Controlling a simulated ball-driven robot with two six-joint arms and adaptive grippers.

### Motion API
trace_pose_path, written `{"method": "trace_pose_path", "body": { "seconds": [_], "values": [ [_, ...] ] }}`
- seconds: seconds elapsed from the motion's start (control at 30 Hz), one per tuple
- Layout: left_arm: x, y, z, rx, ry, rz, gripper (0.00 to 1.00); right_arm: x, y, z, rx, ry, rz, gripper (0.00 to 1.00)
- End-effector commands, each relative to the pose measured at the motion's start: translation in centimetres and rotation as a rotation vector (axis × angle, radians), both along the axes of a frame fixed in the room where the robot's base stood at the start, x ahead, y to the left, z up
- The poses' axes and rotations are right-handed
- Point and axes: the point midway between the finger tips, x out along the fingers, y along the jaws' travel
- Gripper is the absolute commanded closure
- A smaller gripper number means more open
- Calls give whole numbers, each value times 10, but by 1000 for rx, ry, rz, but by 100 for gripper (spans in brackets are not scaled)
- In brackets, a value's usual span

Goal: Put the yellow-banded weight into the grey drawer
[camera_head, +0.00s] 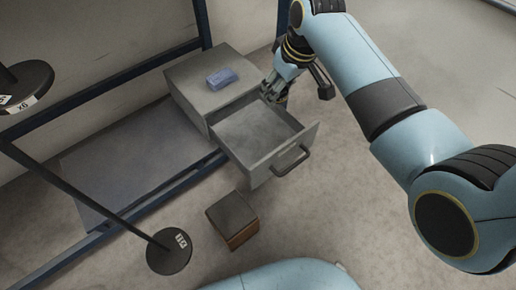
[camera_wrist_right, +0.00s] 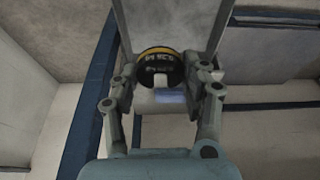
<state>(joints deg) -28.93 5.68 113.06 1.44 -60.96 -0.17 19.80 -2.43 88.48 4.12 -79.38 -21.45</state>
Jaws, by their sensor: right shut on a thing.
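The grey drawer (camera_head: 258,165) is pulled out of its grey cabinet (camera_head: 190,82), and its inside looks empty. My right gripper (camera_head: 273,90) is at the drawer's far right side, beside the cabinet. In the right wrist view, the yellow-banded weight (camera_wrist_right: 160,66), a dark round piece with white lettering, sits between the fingers of my right gripper (camera_wrist_right: 165,50), which is shut on it. In the head view the weight is mostly hidden by the gripper and cannot be made out clearly. My left gripper is out of view.
A brown block (camera_head: 232,218) stands on the floor before the drawer. A dark lever bar (camera_head: 90,200) with labelled discs (camera_head: 169,251) crosses the left side, by a dark blue frame (camera_head: 100,92). Floor right of the drawer is clear.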

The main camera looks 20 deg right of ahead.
Motion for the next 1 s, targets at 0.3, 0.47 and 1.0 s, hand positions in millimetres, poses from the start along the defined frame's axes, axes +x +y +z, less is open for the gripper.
{"method": "trace_pose_path", "body": {
  "seconds": [0.3,0.47,1.0],
  "values": [
    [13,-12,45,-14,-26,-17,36,11,0,-92,-5,11,-22,100],
    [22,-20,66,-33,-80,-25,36,10,0,-126,-5,15,-24,100],
    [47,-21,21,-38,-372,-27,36,11,0,-164,-5,11,-23,100]
  ]
}}
